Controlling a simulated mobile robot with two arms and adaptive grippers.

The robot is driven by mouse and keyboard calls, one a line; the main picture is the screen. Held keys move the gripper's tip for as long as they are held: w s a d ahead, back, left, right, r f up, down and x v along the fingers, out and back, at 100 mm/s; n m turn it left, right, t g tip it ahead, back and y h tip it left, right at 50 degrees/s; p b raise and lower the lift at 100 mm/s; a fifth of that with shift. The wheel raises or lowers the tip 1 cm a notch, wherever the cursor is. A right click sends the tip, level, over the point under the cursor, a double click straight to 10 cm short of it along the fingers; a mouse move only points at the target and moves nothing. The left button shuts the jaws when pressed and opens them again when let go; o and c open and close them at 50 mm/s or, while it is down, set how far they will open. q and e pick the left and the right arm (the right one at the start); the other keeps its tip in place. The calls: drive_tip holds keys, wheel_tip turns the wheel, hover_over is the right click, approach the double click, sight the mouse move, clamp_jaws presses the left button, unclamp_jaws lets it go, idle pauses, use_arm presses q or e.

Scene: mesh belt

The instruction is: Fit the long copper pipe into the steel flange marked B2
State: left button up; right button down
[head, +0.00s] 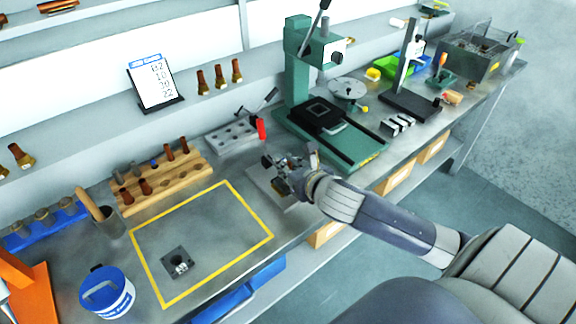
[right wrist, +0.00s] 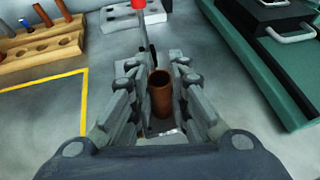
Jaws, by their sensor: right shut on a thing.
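My right gripper (head: 284,176) is over the bench, just right of the yellow-outlined area. In the right wrist view my right gripper (right wrist: 160,88) is shut on a copper pipe (right wrist: 160,98), whose open round end faces the camera. Its far end is hidden, so I cannot tell whether it touches the grey plate (head: 262,184) below. A dark square steel flange (head: 177,262) with a round raised hole lies inside the yellow outline, left of and apart from the gripper. No B2 mark is readable on it. My left gripper is not in view.
A wooden rack (head: 165,188) with several short pipes stands behind the yellow outline. A green press (head: 300,80) stands behind the gripper. The outlined area is otherwise clear.

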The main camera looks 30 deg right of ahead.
drive_tip(key=shift+f, duration=0.2)
drive_tip(key=c, duration=1.5)
unclamp_jaws()
drive_tip(key=shift+s+r, duration=0.15)
drive_tip(key=v, duration=0.6)
drive_tip(key=shift+b, duration=0.3)
drive_tip(key=p+v, duration=0.5)
drive_tip(key=shift+s+a+r, duration=0.1)
drive_tip(key=shift+s+r, duration=0.15)
drive_tip(key=shift+s, duration=0.05)
